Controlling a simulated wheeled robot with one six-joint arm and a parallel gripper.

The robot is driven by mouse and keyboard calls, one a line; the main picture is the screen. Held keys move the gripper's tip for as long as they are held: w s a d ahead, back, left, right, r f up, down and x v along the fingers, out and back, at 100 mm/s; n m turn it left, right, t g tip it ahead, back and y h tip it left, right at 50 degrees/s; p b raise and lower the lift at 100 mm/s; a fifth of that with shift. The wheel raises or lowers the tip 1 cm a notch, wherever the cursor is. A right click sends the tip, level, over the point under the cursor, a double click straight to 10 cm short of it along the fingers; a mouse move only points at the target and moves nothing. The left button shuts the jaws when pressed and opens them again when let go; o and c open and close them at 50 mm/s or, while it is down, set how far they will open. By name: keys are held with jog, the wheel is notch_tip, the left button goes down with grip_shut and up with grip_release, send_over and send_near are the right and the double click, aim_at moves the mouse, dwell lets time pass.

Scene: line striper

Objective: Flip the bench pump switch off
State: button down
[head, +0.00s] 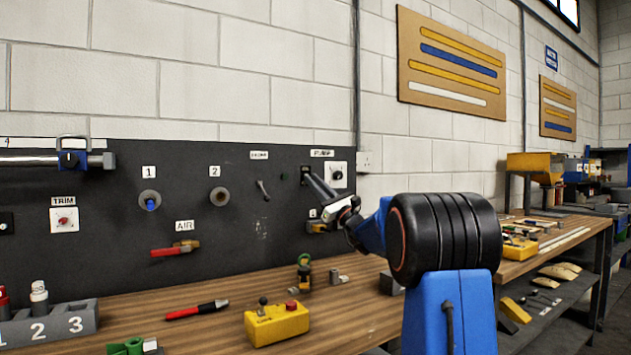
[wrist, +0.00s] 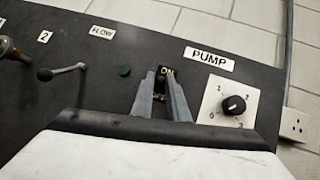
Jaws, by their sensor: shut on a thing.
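The bench pump switch (wrist: 161,80) is on the dark panel, left of and below the PUMP label (wrist: 210,59) in the wrist view. Its small dark plate reads ON at the top; the lower part is hidden between my fingers. My gripper (wrist: 162,76) has both grey fingertips at this plate and is shut on the switch. I cannot make out the lever's exact position. In the head view my gripper (head: 307,178) reaches the panel just below and left of the PUMP label (head: 322,153).
A white dial plate with a black knob (wrist: 234,105) sits right of the switch. A lever handle (wrist: 62,72) and a green button (wrist: 124,70) lie to its left. The bench below holds a yellow control box (head: 277,324) and a red marker (head: 197,310).

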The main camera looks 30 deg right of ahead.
jog(key=shift+w+f+n+t+y, duration=0.3)
jog(key=shift+f+n+t+y, duration=0.3)
jog(key=shift+n+y, duration=0.35)
jog(key=shift+y, duration=0.35)
jog(key=c, duration=1.8)
grip_release()
jog(key=shift+o, duration=0.2)
notch_tip(320, 180, up, 10)
jog(key=shift+r, duration=0.1)
